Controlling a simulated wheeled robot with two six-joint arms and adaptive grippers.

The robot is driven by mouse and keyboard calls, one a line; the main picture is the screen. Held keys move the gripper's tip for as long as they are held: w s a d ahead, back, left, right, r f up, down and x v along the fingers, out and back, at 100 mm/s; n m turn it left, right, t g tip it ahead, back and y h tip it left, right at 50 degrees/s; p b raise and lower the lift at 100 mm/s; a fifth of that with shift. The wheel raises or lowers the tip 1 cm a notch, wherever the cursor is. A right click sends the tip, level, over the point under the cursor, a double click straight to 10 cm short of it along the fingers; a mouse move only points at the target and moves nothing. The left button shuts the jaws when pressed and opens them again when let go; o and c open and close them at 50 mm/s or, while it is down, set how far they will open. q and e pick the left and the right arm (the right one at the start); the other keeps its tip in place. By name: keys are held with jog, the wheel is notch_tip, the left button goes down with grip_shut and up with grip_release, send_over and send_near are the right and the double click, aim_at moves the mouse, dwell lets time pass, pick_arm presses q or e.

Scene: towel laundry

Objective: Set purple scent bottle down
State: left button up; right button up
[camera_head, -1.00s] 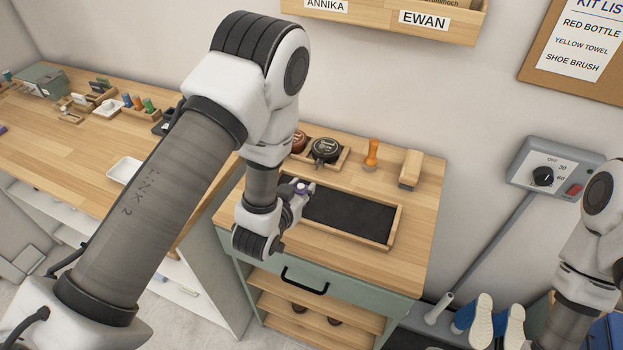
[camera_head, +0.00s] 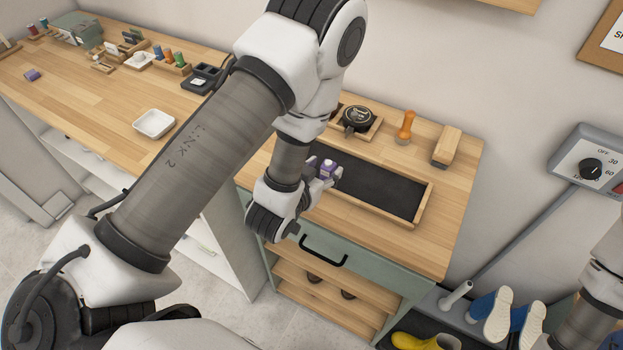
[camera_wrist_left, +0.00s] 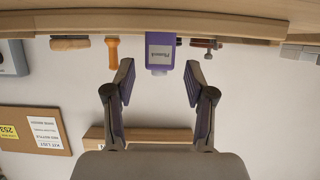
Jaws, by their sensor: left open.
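The purple scent bottle (camera_head: 328,166) is at the left end of the black-lined wooden tray (camera_head: 428,205) on the cabinet top, partly hidden by my left gripper (camera_head: 324,174). In the left wrist view, which is upside down, the bottle (camera_wrist_left: 160,52) is upright with a white label facing the camera. My left gripper (camera_wrist_left: 158,82) is open, one finger on either side, with gaps between the fingers and the bottle. Its base seems to meet the tray area, but the exact contact is hard to see. My right gripper is out of view.
Behind the tray stand a dark round tin (camera_head: 358,117), an orange-handled stamp (camera_head: 405,128) and a wooden brush (camera_head: 447,145). A white dish (camera_head: 154,123) is on the left bench. The tray's right part is clear.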

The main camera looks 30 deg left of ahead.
pick_arm(q)
jog(key=p+v, duration=0.1)
jog(key=v, duration=0.1)
jog(key=r+p+v, duration=0.1)
jog(key=p+v, duration=0.1)
jog(key=v, duration=0.1)
jog(key=shift+w+p, duration=0.1)
jog(key=shift+p, duration=0.2)
jog(key=p+v, duration=0.3)
jog(key=p, duration=0.2)
jog(key=shift+s, duration=0.3)
jog(key=shift+s+f, duration=0.2)
jog(key=shift+s, duration=0.4)
